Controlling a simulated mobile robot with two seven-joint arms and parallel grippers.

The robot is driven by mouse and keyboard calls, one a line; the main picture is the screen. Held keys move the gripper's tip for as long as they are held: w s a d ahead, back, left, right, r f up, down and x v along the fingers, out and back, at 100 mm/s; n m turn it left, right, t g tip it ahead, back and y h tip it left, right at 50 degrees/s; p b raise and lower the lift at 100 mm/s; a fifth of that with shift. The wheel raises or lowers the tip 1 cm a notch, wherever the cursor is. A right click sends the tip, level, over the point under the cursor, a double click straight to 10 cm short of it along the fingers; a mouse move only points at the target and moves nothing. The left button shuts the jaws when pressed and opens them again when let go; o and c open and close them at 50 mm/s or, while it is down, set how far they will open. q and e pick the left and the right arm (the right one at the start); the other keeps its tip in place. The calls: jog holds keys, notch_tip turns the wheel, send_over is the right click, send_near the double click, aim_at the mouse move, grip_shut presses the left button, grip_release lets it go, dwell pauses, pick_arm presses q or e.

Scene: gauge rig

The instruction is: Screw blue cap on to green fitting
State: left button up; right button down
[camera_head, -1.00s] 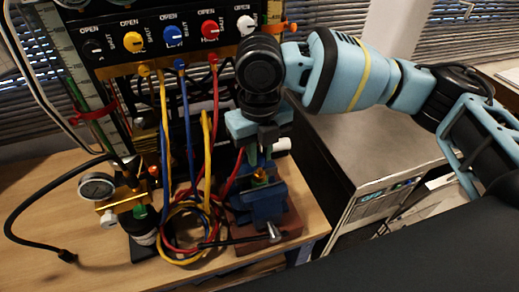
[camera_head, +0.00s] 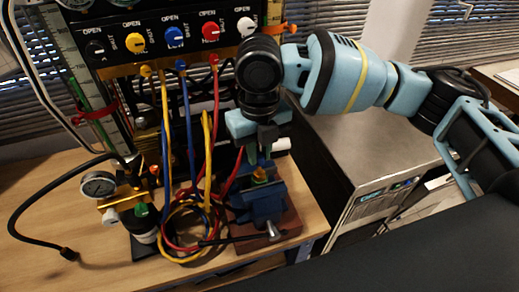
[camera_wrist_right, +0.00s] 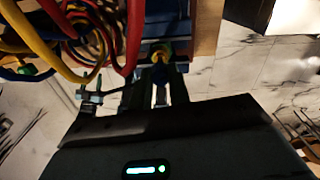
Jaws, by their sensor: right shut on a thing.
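My right gripper (camera_head: 259,156) points straight down over the blue vise (camera_head: 266,208), its green fingers shut on a small blue piece, which looks like the blue cap (camera_head: 262,161). The fingers hide most of the cap. Just below it, the fitting (camera_head: 260,174), showing yellow and green, stands in the vise jaws. I cannot tell whether the cap touches the fitting. In the right wrist view the fitting (camera_wrist_right: 159,54) shows beyond the fingertips of my right gripper (camera_wrist_right: 161,85). My left gripper is not in view.
Yellow, blue and red hoses (camera_head: 188,225) lie coiled left of the vise, close to it. A pressure gauge (camera_head: 98,185) stands further left. The valve panel (camera_head: 170,40) rises behind. A metal-topped cabinet (camera_head: 370,150) stands right of the bench. The bench front left is fairly clear.

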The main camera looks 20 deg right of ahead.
jog(key=shift+f, duration=1.4)
dwell(1.4)
jog(key=shift+m, duration=0.7)
jog(key=m, duration=0.3)
jog(key=shift+f+m, duration=0.1)
jog(key=shift+m, duration=0.3)
jog(key=m, duration=0.5)
jog(key=shift+s, duration=0.1)
jog(key=shift+f, duration=0.1)
jog(key=shift+m, duration=0.6)
jog(key=m, duration=0.4)
